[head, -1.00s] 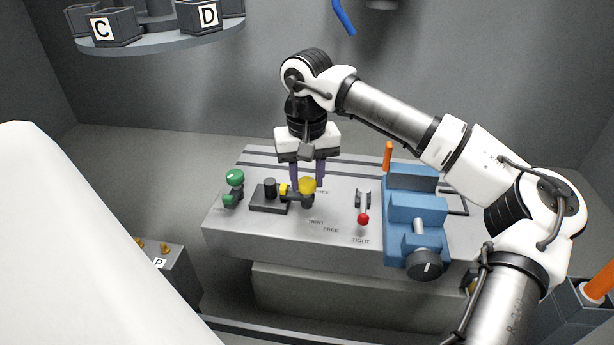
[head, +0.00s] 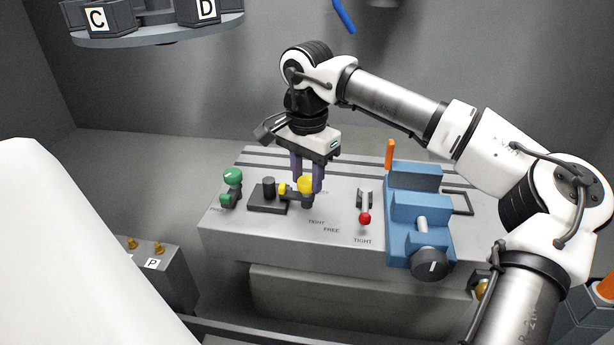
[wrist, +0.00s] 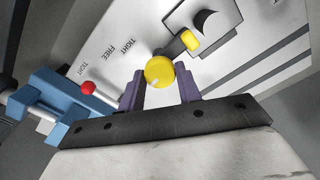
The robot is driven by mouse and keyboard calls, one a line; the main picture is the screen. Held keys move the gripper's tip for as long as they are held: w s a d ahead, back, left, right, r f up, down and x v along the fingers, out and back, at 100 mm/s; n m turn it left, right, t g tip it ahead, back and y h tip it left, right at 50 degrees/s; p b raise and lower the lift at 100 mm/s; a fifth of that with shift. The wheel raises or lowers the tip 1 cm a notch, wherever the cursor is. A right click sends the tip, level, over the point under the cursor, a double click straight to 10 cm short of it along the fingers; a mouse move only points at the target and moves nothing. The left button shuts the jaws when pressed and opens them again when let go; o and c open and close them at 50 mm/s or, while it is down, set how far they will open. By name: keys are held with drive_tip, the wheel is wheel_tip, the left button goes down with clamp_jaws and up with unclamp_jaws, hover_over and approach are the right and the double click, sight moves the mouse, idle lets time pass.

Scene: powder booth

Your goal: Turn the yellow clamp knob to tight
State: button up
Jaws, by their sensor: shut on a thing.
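The yellow clamp knob (head: 305,184) stands on the grey slotted table, at the right end of a small black clamp (head: 268,200). It shows as a round yellow top with a small pale mark in the wrist view (wrist: 159,70). My gripper (head: 307,180) points down from above, its two purple fingers shut on the knob from either side. In the wrist view the knob sits between the fingertips. TIGHT and FREE labels are printed on the table in front of the knob; one label behind it is partly hidden by a finger.
A green knob (head: 232,175) stands left of the clamp. A red-tipped lever (head: 364,217) with its own FREE and TIGHT labels is to the right, beside a blue vise (head: 416,208) with an upright orange handle (head: 389,154). The table front is mostly clear.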

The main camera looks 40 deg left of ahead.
sight(307, 181)
drive_tip(key=m+b, duration=0.1)
drive_tip(key=m, duration=0.5)
drive_tip(key=m+b, duration=0.1)
drive_tip(key=m, duration=0.5)
drive_tip(key=shift+m, duration=0.3)
idle(0.4)
drive_tip(key=o, duration=1)
wheel_tip(307, 181, up, 14)
drive_tip(key=shift+f, duration=0.15)
idle(0.3)
